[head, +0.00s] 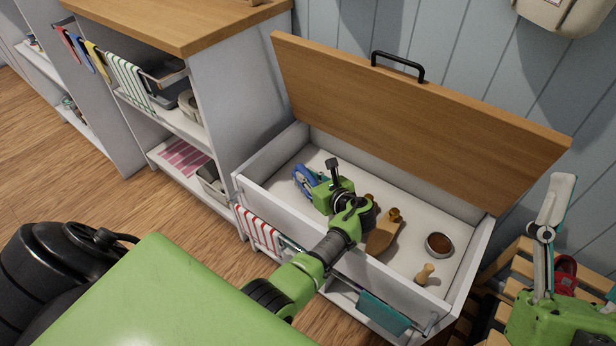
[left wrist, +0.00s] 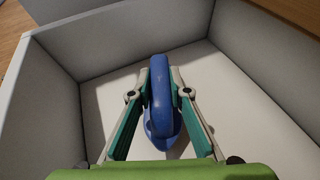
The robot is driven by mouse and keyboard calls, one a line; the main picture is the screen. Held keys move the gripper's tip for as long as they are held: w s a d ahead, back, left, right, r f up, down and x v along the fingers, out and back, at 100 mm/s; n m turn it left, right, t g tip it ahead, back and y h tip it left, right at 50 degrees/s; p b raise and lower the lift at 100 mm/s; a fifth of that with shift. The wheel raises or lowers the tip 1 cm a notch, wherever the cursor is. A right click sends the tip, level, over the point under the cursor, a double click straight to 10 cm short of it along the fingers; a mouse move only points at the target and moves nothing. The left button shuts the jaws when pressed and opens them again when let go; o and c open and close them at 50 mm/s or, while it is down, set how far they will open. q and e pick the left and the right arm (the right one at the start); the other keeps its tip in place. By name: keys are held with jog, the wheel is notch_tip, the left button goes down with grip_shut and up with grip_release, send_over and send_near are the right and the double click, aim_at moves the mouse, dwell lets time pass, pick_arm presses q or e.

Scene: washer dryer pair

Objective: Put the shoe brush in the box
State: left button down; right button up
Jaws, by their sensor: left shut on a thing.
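The box (head: 262,170) is a white, wood-lidded bench bin with its lid (head: 420,110) raised. My left gripper (head: 312,180) reaches inside near the left end, pointing away from my arm. It is shut on a blue, rounded object (head: 301,183), which looks like the shoe brush. In the left wrist view the blue brush (left wrist: 160,100) is between the two fingers, above the pale floor in a corner. I cannot tell if it touches the floor. My right gripper (head: 582,240) is at the right edge, partly cut off, with its fingers apart and empty.
Inside the box are brown wooden shoe-tree-like pieces (head: 383,238), a round tin (head: 439,244) and a small wooden peg (head: 425,273). Cloths (head: 258,230) hang on its front. A shelf unit (head: 235,100) stands left; a slatted rack (head: 512,270) stands right.

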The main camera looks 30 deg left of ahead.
jog(key=shift+s, duration=0.1)
pick_arm(q)
jog(key=c, duration=1.9)
grip_release()
jog(key=shift+f, duration=0.1)
pick_arm(e)
jog(key=shift+r, duration=0.15)
